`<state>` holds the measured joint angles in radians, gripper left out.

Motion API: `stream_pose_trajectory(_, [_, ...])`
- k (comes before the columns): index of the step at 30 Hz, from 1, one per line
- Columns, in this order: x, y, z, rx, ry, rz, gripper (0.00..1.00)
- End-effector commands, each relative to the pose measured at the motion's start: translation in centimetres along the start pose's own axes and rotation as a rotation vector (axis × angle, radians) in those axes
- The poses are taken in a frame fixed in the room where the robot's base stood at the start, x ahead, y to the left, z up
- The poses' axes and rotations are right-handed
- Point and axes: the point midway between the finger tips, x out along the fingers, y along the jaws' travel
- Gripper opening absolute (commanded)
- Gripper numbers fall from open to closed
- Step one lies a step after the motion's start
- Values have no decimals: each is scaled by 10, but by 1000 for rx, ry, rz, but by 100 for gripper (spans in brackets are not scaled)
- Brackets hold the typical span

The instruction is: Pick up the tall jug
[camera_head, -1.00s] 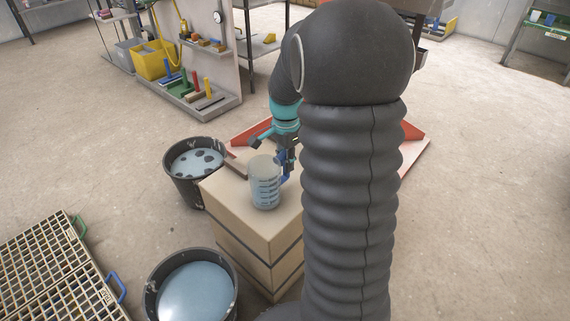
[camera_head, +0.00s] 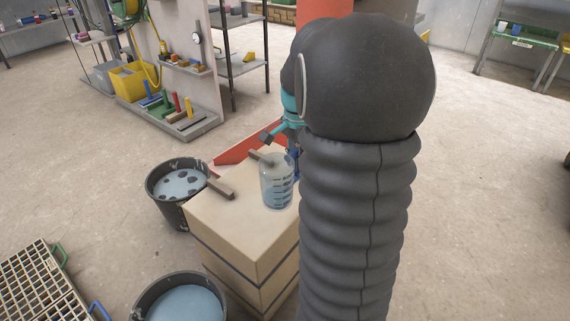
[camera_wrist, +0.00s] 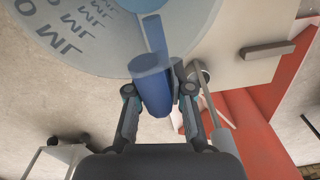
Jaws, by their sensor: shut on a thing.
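The tall jug (camera_head: 277,183) is a clear measuring jug with dark markings and a blue handle. In the head view it shows near the back right of the wooden box's (camera_head: 232,230) top, roughly upright; I cannot tell whether its base touches the box. In the wrist view its clear body (camera_wrist: 95,45) fills the upper left, and its blue handle (camera_wrist: 152,88) is between my fingers. My gripper (camera_wrist: 158,95) is shut on this handle. In the head view my black arm hides most of the gripper and the jug's right side.
Two brown bars (camera_head: 219,188) (camera_wrist: 270,50) lie on the box. A dark bucket (camera_head: 178,188) of bluish liquid stands left of it, and another (camera_head: 182,300) in front. A red-orange panel (camera_head: 240,146) lies behind. A slatted crate (camera_head: 38,285) is at the lower left. Floor to the right is clear.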

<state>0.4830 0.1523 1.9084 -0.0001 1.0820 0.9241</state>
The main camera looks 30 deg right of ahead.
Motion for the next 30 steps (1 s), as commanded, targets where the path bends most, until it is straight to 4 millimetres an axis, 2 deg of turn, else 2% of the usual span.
stream_pose_trajectory(12, [-19,20,-23,2,2,-2,0])
stream_pose_trajectory(30, [-26,29,-32,0,1,-1,0])
